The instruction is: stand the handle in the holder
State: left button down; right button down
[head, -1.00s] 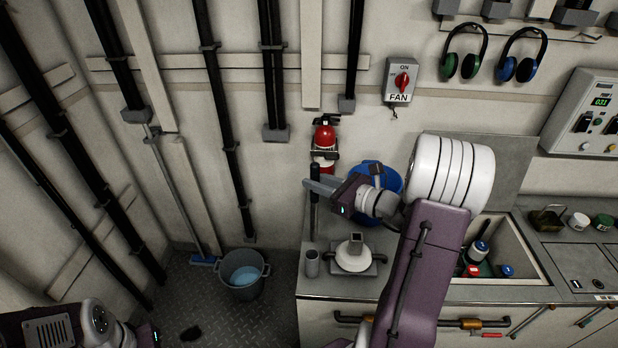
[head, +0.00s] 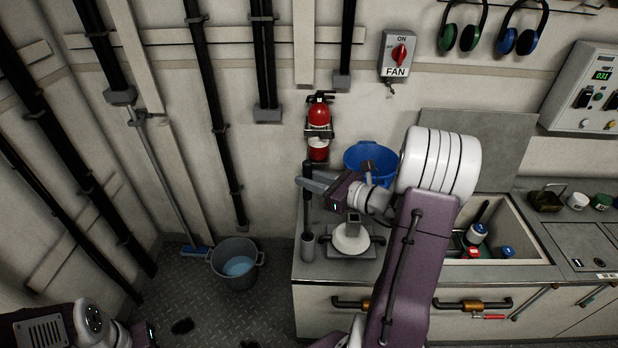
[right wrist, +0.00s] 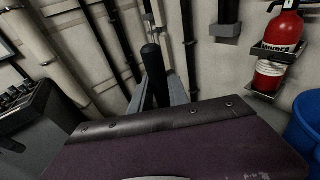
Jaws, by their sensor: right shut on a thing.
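The black handle (head: 307,205) stands roughly upright at the left end of the counter. My right gripper (head: 308,184) is shut on its upper part. In the right wrist view the handle's rounded top (right wrist: 152,60) sticks up between the two grey fingers. The holder (head: 308,248) is a small grey cylinder on the counter's front left, directly below the handle. The handle's lower end meets the holder's mouth in the head view; I cannot tell how deep it sits. My left gripper (head: 150,336) is at the bottom left edge, partly cut off.
A white round object on a grey plate (head: 367,268) stands just right of the holder. A blue bucket (head: 369,156) and a wall-mounted fire extinguisher (head: 318,117) are behind. A sink (head: 525,248) lies to the right. A grey bucket (head: 222,275) stands on the floor left.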

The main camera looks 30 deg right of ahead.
aim_at(309, 198)
jog(key=shift+f+b, duration=2.6)
jog(key=shift+f, duration=0.75)
jog(key=c, duration=1.2)
grip_release()
jog(key=v, duration=0.9)
jog(key=shift+r+p, duration=0.1)
jog(key=shift+p, duration=0.25)
